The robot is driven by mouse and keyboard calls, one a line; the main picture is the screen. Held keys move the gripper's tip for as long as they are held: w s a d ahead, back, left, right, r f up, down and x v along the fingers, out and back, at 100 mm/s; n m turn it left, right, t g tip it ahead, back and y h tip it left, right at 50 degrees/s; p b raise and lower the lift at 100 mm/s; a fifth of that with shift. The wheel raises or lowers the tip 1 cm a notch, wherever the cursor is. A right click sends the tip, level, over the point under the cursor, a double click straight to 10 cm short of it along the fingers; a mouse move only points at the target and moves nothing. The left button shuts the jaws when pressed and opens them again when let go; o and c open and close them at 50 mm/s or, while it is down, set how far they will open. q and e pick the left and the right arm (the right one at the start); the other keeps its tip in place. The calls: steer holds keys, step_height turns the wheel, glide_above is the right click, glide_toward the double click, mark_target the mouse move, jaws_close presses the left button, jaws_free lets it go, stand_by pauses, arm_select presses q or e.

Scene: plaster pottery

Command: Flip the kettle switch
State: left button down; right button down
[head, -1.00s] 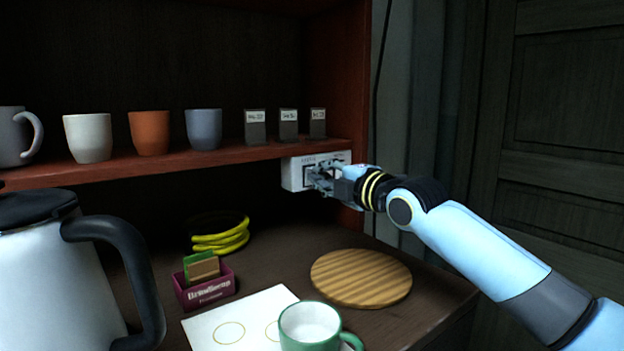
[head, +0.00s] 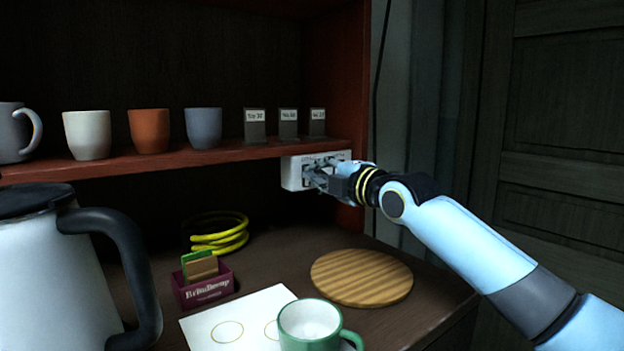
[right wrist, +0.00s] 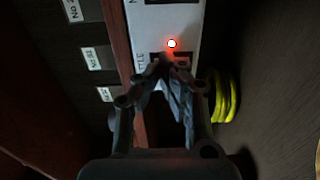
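The white switch box (head: 292,172) is fixed under the shelf's right end, by the cabinet's side wall. In the right wrist view the box (right wrist: 178,17) shows a lit red lamp (right wrist: 171,44), a partly hidden label ending in "TTLE", and a dark switch opening (right wrist: 183,62) below the lamp. My right gripper (head: 312,177) is at the front of the box. In the right wrist view the gripper (right wrist: 165,66) has its fingertips together over the opening and hides most of the switch. I cannot tell whether they touch it. The white kettle (head: 45,265) with black lid and handle stands at left. My left gripper is not in view.
Mugs and small labelled blocks (head: 288,125) stand on the shelf (head: 215,157) above. Below are a yellow coil (head: 220,240), a purple box (head: 205,290), a round wooden board (head: 361,277), a white sheet (head: 215,322) and a green mug (head: 308,340).

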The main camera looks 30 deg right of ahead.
steer(key=s+p, duration=0.6)
steer(key=s, duration=0.1)
steer(key=shift+d+p, duration=0.25)
steer(key=shift+p, duration=0.15)
stand_by(0.3)
steer(key=shift+f, duration=0.1)
